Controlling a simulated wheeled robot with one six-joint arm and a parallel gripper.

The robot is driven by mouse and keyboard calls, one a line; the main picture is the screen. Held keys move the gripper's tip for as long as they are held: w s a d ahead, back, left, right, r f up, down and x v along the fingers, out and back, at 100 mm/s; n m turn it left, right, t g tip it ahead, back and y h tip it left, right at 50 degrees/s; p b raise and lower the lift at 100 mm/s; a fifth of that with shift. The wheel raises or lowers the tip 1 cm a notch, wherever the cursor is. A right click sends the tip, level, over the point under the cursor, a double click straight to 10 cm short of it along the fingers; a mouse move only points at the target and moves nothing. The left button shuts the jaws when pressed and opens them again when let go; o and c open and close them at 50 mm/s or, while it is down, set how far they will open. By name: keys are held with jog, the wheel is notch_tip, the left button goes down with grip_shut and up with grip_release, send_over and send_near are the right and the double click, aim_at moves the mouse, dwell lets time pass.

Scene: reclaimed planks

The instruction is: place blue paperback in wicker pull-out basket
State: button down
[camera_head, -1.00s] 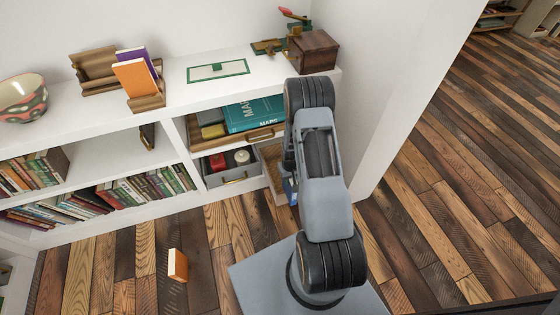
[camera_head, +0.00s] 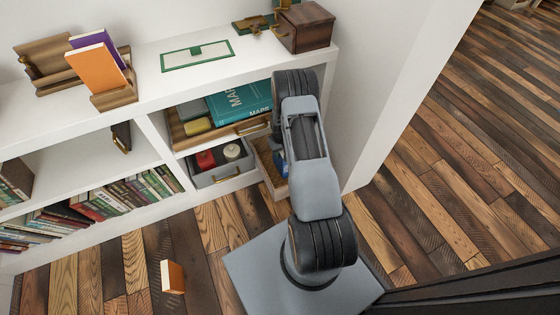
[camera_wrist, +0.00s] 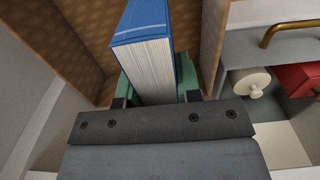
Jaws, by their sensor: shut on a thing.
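The blue paperback (camera_wrist: 147,50) is gripped between the green-padded fingers of my gripper (camera_wrist: 153,92) in the wrist view, its white page edges facing the camera. The wicker pull-out basket (camera_wrist: 88,40) lies around and beyond the book, with its woven inside and a wooden side wall (camera_wrist: 212,40) showing. I cannot tell whether the book touches the basket's bottom. In the head view the basket (camera_head: 268,165) is pulled out at the lower right of the shelf. A bit of blue (camera_head: 279,157) shows there beside my arm, which hides most of the gripper.
A grey drawer (camera_head: 222,172) with a red item and a cream roll is open just left of the basket. Above it a wooden tray (camera_head: 185,136) holds a teal maps book (camera_head: 240,102). An orange book (camera_head: 173,276) stands on the floor. A white wall stands right of the shelf.

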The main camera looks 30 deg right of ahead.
jog(key=shift+d+f+b, duration=0.1)
jog(key=shift+f+b, duration=1.35)
jog(key=shift+f, duration=1.05)
jog(key=shift+r, duration=0.1)
jog(key=c, duration=1.3)
grip_release()
jog(key=shift+f, duration=0.2)
jog(key=o, duration=0.5)
jog(key=shift+r, duration=0.1)
notch_tip(320, 180, up, 12)
jog(key=p, duration=0.5)
jog(key=shift+r, duration=0.1)
